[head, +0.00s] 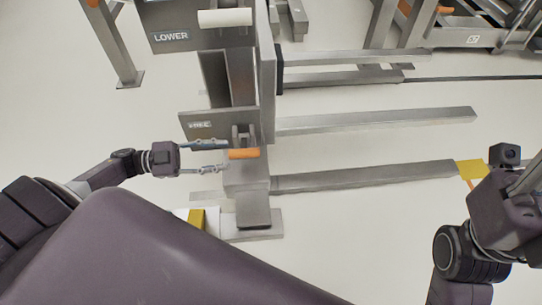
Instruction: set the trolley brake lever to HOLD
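The brake lever's orange handle (243,154) sticks out to the side, low on the grey steel trolley post, in front of a small bracket. A grey plate (222,124) with a small label, too blurred to read surely, is just above it. My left gripper (225,156) comes in from the left with its two fingers apart. Its fingertips are at the handle's left end, one above and one below its level. I cannot tell whether they touch it. My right gripper (512,205) is at the right edge, far from the lever; its fingers cannot be made out.
Long grey rails (365,177) run right along the floor. A yellow block (197,218) is near the post's foot. Floor at left is clear.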

